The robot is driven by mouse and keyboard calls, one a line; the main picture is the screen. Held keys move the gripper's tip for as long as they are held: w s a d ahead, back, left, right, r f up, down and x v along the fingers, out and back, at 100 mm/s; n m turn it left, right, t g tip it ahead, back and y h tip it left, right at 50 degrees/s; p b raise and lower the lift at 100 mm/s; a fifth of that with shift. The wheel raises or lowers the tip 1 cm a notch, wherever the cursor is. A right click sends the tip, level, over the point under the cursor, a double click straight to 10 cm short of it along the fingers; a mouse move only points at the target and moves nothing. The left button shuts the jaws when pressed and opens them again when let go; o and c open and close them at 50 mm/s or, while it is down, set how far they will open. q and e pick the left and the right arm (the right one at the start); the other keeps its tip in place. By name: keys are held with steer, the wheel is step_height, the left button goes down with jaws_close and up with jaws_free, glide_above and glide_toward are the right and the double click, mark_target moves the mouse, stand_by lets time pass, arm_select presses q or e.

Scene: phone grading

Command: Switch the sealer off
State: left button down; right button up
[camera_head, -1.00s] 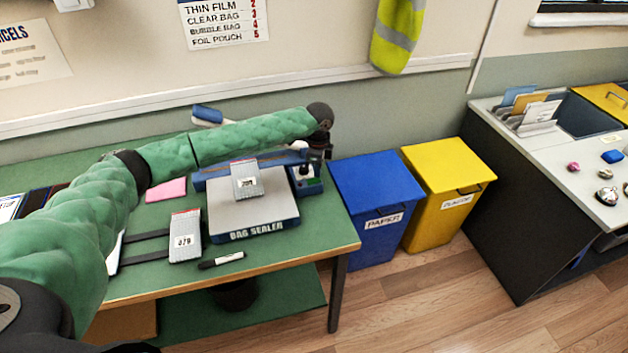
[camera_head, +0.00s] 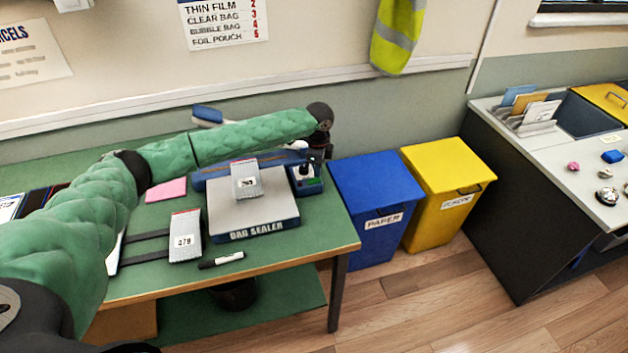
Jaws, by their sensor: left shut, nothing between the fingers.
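The bag sealer (camera_head: 268,214) sits on the green table, with a grey plate, a blue bar at its back and a control box (camera_head: 308,184) at its right end. A grey labelled pouch (camera_head: 246,182) lies on its plate. My left arm reaches across from the left above the sealer. My left gripper (camera_head: 309,167) points down at the control box, shut and empty. The fingertips are small and dark there, and I cannot tell whether they touch the box. The switch itself is too small to make out. My right gripper is not in view.
A second pouch (camera_head: 185,236), a black marker (camera_head: 221,260) and a pink pad (camera_head: 166,190) lie left of and in front of the sealer. A blue bin (camera_head: 375,190) and a yellow bin (camera_head: 449,170) stand right of the table (camera_head: 330,232).

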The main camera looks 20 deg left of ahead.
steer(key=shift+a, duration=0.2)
arm_select(q)
steer(key=shift+f, duration=0.1)
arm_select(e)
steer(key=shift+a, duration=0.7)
arm_select(q)
steer(key=shift+f, duration=0.1)
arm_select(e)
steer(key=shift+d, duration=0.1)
